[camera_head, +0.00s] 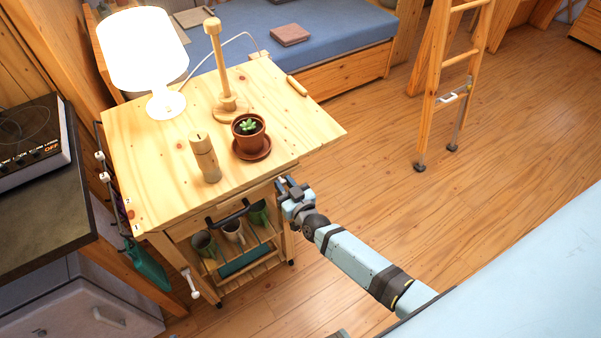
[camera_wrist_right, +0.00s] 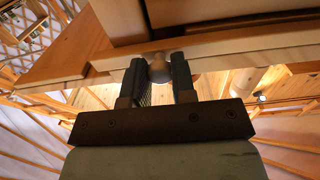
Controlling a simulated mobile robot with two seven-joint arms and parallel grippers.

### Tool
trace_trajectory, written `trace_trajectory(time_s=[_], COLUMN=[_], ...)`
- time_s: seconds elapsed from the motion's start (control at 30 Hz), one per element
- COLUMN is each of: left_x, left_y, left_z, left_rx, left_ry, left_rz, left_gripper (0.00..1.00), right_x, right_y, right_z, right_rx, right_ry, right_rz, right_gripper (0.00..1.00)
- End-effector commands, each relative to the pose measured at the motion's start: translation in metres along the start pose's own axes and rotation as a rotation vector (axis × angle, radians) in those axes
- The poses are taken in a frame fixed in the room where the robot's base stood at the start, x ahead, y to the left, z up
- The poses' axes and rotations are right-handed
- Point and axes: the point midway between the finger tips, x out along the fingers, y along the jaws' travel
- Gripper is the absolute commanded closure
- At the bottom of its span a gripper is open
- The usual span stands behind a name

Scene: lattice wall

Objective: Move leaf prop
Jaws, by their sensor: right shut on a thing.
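A wooden cart (camera_head: 150,190) stands at the left of the head view with its top raised level. My right gripper (camera_head: 284,186) is at the cart's front right corner, just below the top's edge. In the right wrist view, my right gripper (camera_wrist_right: 158,80) is shut on a small round knob (camera_wrist_right: 160,68) under the top. The knob sits beside a pale wooden bar (camera_wrist_right: 225,45), which I take to be the leaf prop. Most of the prop is hidden in the head view by the top. My left gripper is not in view.
On the cart top stand a lit lamp (camera_head: 142,50), a wooden stand (camera_head: 220,70), a wooden mill (camera_head: 205,158) and a potted plant (camera_head: 248,132). Several mugs (camera_head: 232,232) are on the shelf below. A ladder (camera_head: 455,80) stands at the right; the floor between is clear.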

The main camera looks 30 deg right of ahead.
Motion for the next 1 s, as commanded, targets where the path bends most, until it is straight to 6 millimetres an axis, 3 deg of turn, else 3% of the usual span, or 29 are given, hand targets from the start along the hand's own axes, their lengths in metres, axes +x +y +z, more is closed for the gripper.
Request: trace_trajectory(time_s=[0.13,0.5,0.53,0.63,1.0], left_x=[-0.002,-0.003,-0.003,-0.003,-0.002], left_y=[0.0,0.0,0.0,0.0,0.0], left_z=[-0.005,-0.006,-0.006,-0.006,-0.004], left_rx=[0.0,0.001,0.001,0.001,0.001], left_ry=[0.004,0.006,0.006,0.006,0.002], left_rz=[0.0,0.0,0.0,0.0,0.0], left_gripper=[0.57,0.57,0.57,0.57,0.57], right_x=[0.0,-0.001,-0.001,-0.001,0.0], right_y=[-0.013,-0.017,-0.017,-0.017,-0.015], right_z=[0.0,0.001,0.001,0.001,0.0], right_rx=[0.001,0.001,0.001,0.001,0.0], right_ry=[-0.001,-0.001,-0.001,-0.002,0.0], right_rz=[0.0,-0.003,-0.003,-0.003,0.0], right_gripper=[1.0,1.0,0.73,0.5,0.5])
